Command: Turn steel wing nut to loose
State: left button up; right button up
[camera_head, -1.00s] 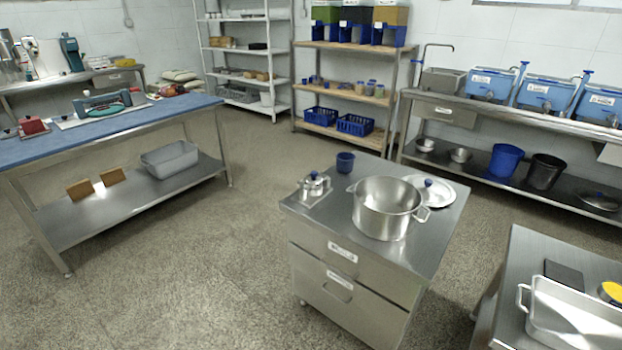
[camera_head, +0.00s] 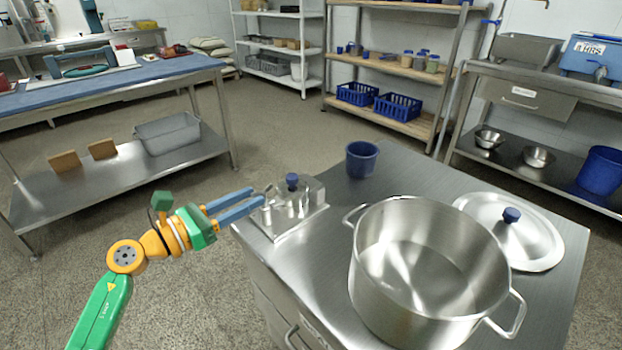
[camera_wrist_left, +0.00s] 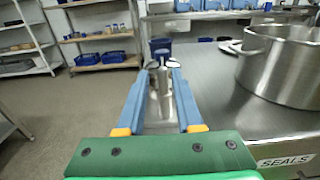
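A small steel mill (camera_head: 292,205) with a blue knob on top stands on a steel plate at the left corner of the cabinet. The steel wing nut (camera_head: 269,191) is on the mill's left side; its two wings also show in the left wrist view (camera_wrist_left: 153,65). My left gripper (camera_head: 257,196) reaches in from the left with its blue fingers apart and its tips at the wing nut. In the left wrist view the gripper (camera_wrist_left: 162,72) has a clear gap between the fingers, with the mill's steel parts beyond. I cannot tell whether the tips touch the nut. My right gripper is not in view.
A blue cup (camera_head: 362,158) stands behind the mill. A large steel pot (camera_head: 425,265) and a lid with a blue knob (camera_head: 540,240) take up the right of the cabinet top. Open floor lies left of the cabinet, before a blue-topped table (camera_head: 130,80).

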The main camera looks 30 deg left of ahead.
aim_at(272, 186)
pick_arm(q)
jog(key=x, duration=0.2)
jog(key=p+x, duration=0.1)
jog(key=x, duration=0.2)
jog(key=shift+w+d+r, duration=0.25)
jog(key=shift+d+r, duration=0.05)
jog(key=shift+r, duration=0.1)
jog(key=shift+w+d+f, duration=0.1)
jog(key=shift+w, duration=0.1)
grip_shut()
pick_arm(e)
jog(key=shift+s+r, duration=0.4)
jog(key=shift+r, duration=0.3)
